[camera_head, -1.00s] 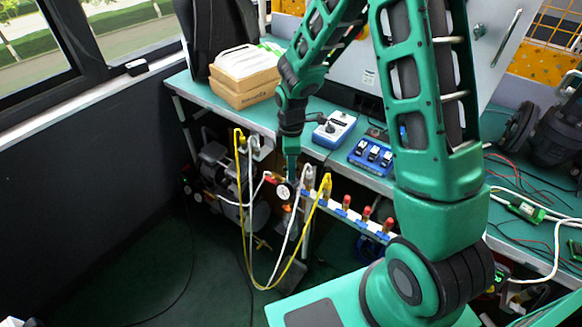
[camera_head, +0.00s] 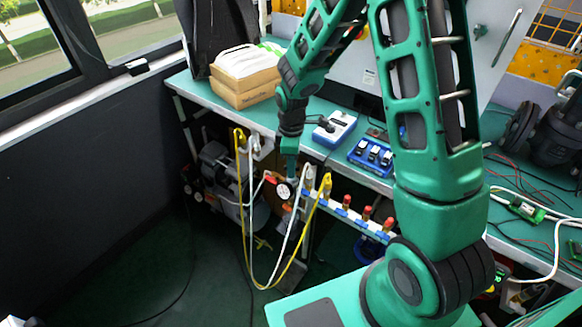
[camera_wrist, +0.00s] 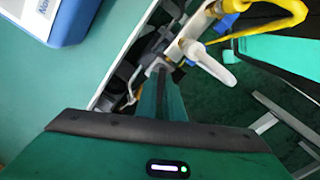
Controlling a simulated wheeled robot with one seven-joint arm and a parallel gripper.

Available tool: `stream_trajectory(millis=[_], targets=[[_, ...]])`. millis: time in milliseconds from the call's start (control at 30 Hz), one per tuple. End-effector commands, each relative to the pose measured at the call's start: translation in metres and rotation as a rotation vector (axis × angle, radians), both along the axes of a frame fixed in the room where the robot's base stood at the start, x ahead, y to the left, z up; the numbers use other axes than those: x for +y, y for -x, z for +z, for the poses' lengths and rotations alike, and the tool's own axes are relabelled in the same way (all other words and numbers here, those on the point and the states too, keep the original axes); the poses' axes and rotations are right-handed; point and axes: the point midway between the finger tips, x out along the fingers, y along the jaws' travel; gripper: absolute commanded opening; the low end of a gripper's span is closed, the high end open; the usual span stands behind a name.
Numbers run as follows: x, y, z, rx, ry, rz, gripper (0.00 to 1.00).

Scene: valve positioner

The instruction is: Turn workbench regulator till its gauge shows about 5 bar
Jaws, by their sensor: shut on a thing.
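The gauge (camera_head: 284,191) is a small round white dial with a dark rim, just below the bench's front edge. Its needle is too small to read. My gripper (camera_head: 290,176) points down right above the gauge, in front of the bench edge. Its fingers (camera_wrist: 158,72) show in the wrist view, close together at the fittings under the edge. The gripper is shut on the regulator's knob, which the fingers hide in both views.
A white hose and a yellow hose (camera_head: 244,230) hang beside the gauge. A manifold with several red-topped valves (camera_head: 366,213) runs to the right. The green bench (camera_head: 205,90) holds a cardboard box (camera_head: 245,87) and a blue-white meter (camera_head: 334,130).

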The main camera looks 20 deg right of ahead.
Motion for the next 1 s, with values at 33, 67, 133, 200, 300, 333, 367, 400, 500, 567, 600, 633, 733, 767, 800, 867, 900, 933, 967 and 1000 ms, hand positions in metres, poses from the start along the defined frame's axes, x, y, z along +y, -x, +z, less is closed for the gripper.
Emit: stream_trajectory(millis=[33,67,133,200,300,333,367,400,500,567,600,633,733,767,800,867,900,933,967,1000], targets=[[-0.0023,-0.0049,0.0017,-0.012,0.003,-0.037,0.0],[-0.0024,-0.005,0.0018,-0.012,0.003,-0.061,0.0],[-0.0024,-0.0052,0.0019,-0.012,0.003,-0.118,0.0],[-0.0023,-0.0055,0.002,-0.013,0.003,-0.179,0.0],[-0.0022,-0.0057,0.0022,-0.014,0.003,-0.266,0.0],[-0.0022,-0.0059,0.0022,-0.014,0.002,-0.292,0.0],[-0.0022,-0.006,0.0023,-0.015,0.002,-0.317,0.0],[-0.0022,-0.0061,0.0024,-0.015,0.003,-0.35,0.0],[-0.0021,-0.0064,0.0025,-0.015,0.002,-0.426,0.0],[-0.0021,-0.0066,0.0026,-0.016,0.001,-0.468,0.0],[-0.002,-0.0066,0.0027,-0.016,0.001,-0.494,0.0],[-0.002,-0.0067,0.0027,-0.016,0.001,-0.511,0.0],[-0.002,-0.0069,0.0028,-0.018,0.0,-0.565,0.0],[-0.0021,-0.007,0.0029,-0.018,0.0,-0.577,0.0],[-0.0021,-0.007,0.0029,-0.017,0.001,-0.594,0.0],[-0.002,-0.0071,0.0029,-0.017,0.001,-0.615,0.0],[-0.002,-0.0072,0.0029,-0.018,0.0,-0.626,0.0],[-0.002,-0.0072,0.0029,-0.018,0.0,-0.633,0.0],[-0.002,-0.0072,0.003,-0.018,0.0,-0.64,0.0],[-0.002,-0.0072,0.003,-0.018,0.0,-0.647,0.0]])
